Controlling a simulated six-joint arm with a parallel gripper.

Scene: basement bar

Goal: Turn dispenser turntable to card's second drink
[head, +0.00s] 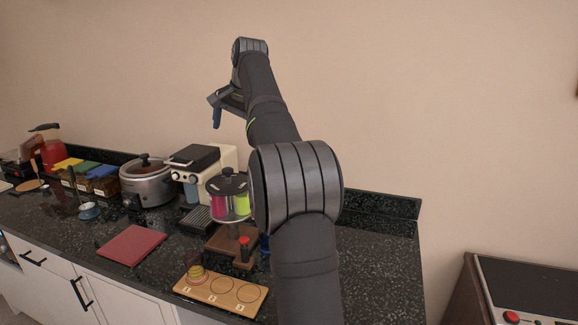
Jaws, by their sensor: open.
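The dispenser turntable (229,197) stands on the dark counter with a black lid. Its clear body shows a pink section and a green section, and my arm hides its right side. A brown base with a red-topped post (244,245) is below it. I cannot make out a drink card. My gripper (217,116) is open and empty, high above the counter and up-left of the dispenser, touching nothing.
A red mat (131,245) lies left of the board. A slow cooker (147,181) and a cream machine (205,165) stand behind. Several coloured-lid bins (88,175) and a red pitcher (47,148) are further left. The counter (375,265) is clear at right.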

